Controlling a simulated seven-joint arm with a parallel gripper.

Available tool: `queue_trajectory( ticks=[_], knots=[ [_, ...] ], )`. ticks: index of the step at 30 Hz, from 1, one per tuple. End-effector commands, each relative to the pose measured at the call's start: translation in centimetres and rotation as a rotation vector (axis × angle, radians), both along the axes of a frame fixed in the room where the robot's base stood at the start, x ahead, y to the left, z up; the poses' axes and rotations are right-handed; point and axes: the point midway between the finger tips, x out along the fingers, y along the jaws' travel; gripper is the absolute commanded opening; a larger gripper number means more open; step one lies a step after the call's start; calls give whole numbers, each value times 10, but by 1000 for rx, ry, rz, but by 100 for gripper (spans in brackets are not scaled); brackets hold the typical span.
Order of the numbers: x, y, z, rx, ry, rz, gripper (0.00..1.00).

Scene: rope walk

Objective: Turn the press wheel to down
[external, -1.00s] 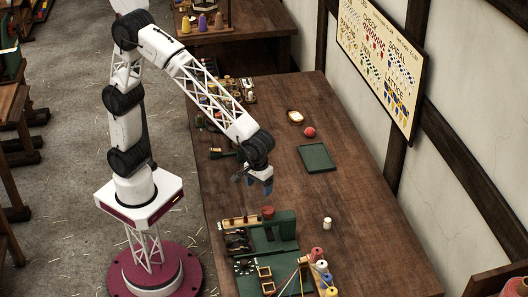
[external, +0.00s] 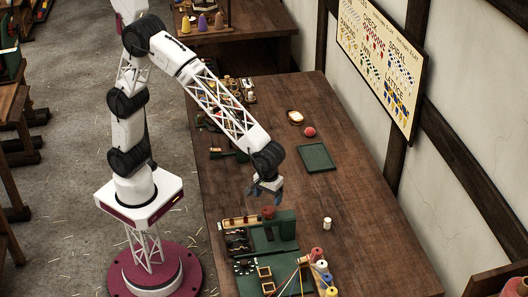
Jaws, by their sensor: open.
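The green press (external: 284,228) stands on the near part of the wooden table. Its red wheel (external: 269,212) is on top; how far it is turned is too small to tell. My gripper (external: 266,195) is open and empty, pointing down. In the picture it is just above the wheel, with a small gap between them. Whether it is straight over the wheel in depth I cannot tell.
A tool rack (external: 238,238) stands left of the press, and coloured spools (external: 317,255) stand to its front right. A small white cylinder (external: 327,223) is to its right. A green tray (external: 317,157) and a red ball (external: 310,132) lie farther back. The table's right side is clear.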

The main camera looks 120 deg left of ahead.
Motion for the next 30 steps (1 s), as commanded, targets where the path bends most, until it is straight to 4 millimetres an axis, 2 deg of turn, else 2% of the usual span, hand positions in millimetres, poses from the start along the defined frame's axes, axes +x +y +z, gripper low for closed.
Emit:
queue_trajectory(
  ticks=[15,21,30],
  knots=[
    [0,0,-57,0,1,0,78],
    [0,0,-66,0,0,0,78],
    [0,0,-67,0,0,0,76]
  ],
)
